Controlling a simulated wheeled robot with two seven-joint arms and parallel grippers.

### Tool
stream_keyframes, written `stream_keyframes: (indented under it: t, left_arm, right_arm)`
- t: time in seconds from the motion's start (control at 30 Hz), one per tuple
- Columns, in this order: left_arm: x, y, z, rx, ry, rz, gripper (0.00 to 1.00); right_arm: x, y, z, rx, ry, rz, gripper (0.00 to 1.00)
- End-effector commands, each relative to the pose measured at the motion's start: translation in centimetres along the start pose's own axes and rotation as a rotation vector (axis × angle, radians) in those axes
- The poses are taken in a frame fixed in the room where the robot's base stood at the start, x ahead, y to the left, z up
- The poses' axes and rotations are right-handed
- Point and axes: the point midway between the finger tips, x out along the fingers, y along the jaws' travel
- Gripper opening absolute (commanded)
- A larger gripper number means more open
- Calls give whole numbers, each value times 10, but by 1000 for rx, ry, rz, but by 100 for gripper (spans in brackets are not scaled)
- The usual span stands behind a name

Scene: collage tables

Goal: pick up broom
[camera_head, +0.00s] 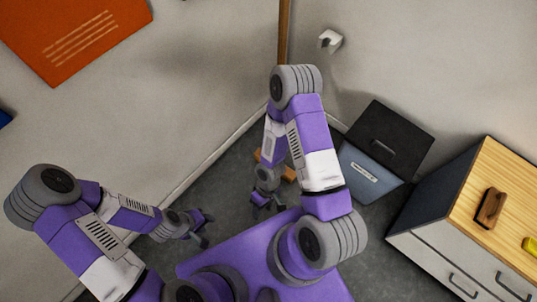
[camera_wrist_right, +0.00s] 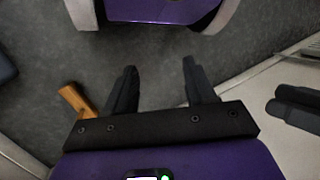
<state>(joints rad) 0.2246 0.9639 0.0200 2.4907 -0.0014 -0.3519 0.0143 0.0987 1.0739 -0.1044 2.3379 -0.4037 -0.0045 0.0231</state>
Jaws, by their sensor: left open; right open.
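The broom's wooden handle (camera_head: 284,30) stands upright in the corner of the walls in the head view. My right arm hides its middle. A brown wooden piece (camera_head: 289,173), apparently the broom's foot, shows on the floor behind the arm. A similar wooden piece (camera_wrist_right: 77,101) lies left of the fingers in the right wrist view. My right gripper (camera_head: 268,205) is open and empty, low over the floor and apart from the broom; its spread fingers (camera_wrist_right: 160,72) show in the wrist view. My left gripper (camera_head: 206,229) is open and empty, further left.
A dark bin with a grey-blue front (camera_head: 368,177) stands right of my right arm. A wood-topped cabinet (camera_head: 513,187) is at the right, with a brown brush (camera_head: 490,208) and a yellow item (camera_head: 530,245) on it. A white fixture (camera_head: 330,40) sticks out from the wall.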

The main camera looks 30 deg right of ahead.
Motion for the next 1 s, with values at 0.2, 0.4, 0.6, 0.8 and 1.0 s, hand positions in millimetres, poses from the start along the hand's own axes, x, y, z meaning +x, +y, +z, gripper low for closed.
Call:
stream_keyframes:
  t: [0.2,0.4,0.6,0.8,1.0]
  left_arm:
    - [15,-6,0,0,-1,0,43]
    - [26,-10,-1,0,-1,0,43]
    - [33,-13,-1,0,-1,0,43]
    - [37,-14,-1,0,-1,0,43]
    - [41,-16,-2,0,0,0,43]
  right_arm:
    - [10,102,23,-530,-469,334,55]
    - [-60,210,-38,-912,-872,873,55]
    - [-149,230,-144,-1117,-1113,1461,55]
    - [-193,207,-201,-1176,-1184,1795,55]
    - [-205,216,-215,-1179,-1192,1848,55]
